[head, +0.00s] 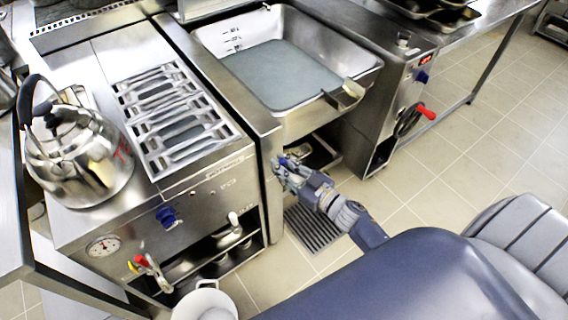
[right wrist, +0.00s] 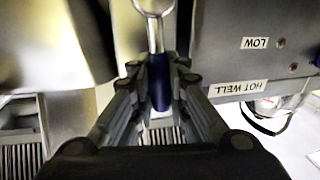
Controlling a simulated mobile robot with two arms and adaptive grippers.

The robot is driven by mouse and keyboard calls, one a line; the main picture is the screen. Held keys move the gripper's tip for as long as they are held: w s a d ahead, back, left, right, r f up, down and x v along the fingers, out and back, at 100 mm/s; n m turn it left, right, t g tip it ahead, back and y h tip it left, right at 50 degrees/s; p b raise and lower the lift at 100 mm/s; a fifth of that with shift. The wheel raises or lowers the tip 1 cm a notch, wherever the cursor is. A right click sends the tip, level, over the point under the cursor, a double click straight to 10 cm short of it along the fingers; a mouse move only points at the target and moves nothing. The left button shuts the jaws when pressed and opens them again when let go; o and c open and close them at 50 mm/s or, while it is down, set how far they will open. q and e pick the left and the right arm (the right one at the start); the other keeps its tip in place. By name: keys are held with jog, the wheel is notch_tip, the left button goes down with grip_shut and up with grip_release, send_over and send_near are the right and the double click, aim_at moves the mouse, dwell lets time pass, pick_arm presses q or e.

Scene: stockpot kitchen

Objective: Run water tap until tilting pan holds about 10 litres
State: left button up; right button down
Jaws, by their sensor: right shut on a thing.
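The tilting pan (head: 345,52) stands at the top centre of the head view. A flat blue-grey surface (head: 280,75) that looks like water covers its bottom, with dark level marks on the back left wall above it. My right gripper (head: 284,168) is in front of the pan, low at the corner of the burner unit. It is shut on a blue tap handle (right wrist: 158,82), which hangs from a metal lever (right wrist: 153,8) in the right wrist view. The tap's outlet and any stream are not visible. My left gripper is out of view.
A steel kettle (head: 80,160) stands left of the burner grate (head: 175,115). A crank wheel with a red handle (head: 408,120) and a red display (head: 425,59) are right of the pan. A floor drain (head: 315,228) lies below my right gripper. The tiled floor at right is clear.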

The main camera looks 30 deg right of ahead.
jog(key=a+n, duration=0.1)
jog(key=a+n+p, duration=0.1)
jog(key=shift+s+f+n+g, duration=0.2)
jog(key=shift+n+g, duration=0.1)
jog(key=shift+n, duration=0.1)
jog(key=shift+s+a+f+n+h, duration=0.15)
jog(key=shift+a+f+n, duration=0.15)
jog(key=shift+n, duration=0.3)
jog(key=shift+a+f+n+h, duration=0.25)
jog(key=shift+a+n, duration=0.15)
jog(key=shift+n, duration=0.2)
jog(key=shift+s+a+f+n+h, duration=0.1)
jog(key=shift+a+f+n, duration=0.2)
jog(key=shift+n, duration=0.3)
jog(key=shift+a+g, duration=0.1)
jog(key=shift+g, duration=0.2)
jog(key=c, duration=1.6)
grip_release()
jog(key=shift+o, duration=0.2)
jog(key=shift+r, duration=0.15)
